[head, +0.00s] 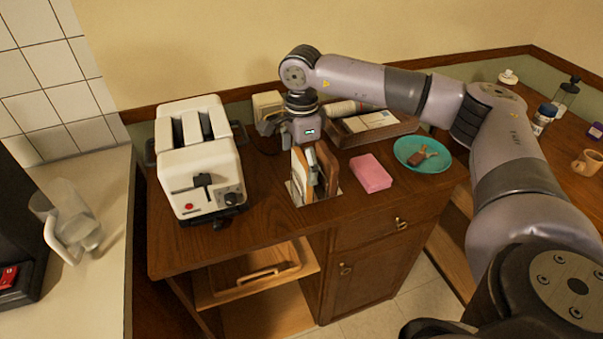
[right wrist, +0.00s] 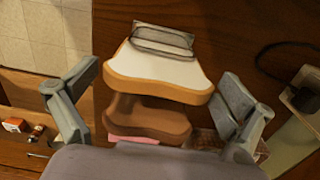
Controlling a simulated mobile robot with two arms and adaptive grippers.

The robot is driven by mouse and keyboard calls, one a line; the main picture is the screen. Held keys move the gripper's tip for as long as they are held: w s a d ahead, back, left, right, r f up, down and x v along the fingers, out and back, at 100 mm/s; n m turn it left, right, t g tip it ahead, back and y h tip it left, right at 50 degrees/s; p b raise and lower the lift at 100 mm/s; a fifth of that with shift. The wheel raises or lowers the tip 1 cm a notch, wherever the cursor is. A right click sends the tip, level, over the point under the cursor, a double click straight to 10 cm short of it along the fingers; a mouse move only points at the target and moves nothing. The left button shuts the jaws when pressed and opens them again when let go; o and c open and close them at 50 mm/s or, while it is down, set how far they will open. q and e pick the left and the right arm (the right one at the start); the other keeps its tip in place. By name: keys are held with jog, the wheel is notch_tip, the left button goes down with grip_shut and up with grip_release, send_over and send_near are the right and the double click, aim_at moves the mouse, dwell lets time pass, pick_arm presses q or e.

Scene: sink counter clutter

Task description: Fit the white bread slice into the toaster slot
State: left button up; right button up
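The white bread slice (right wrist: 155,70), with a tan crust, stands upright in a small rack (head: 338,192) on the wooden cabinet; its pale edge shows in the head view (head: 301,172). Brown slices (head: 329,168) stand beside it, and one shows in the right wrist view (right wrist: 148,118). My right gripper (head: 290,138) is just above the rack. In the right wrist view its fingers (right wrist: 155,100) are spread wide on either side of the slices, with no clear contact. The white toaster (head: 194,168), with slots on top, stands left of the rack. My left gripper is out of view.
A pink sponge (head: 371,173) and a teal plate (head: 440,160) with a small brown item lie right of the rack. A wooden tray (head: 345,138) is behind. A glass pitcher (head: 68,218) stands on the left counter. Bare wood lies between toaster and rack.

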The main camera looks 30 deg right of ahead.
jog(key=c, duration=0.6)
jog(key=shift+r, duration=0.1)
jog(key=shift+c, duration=0.2)
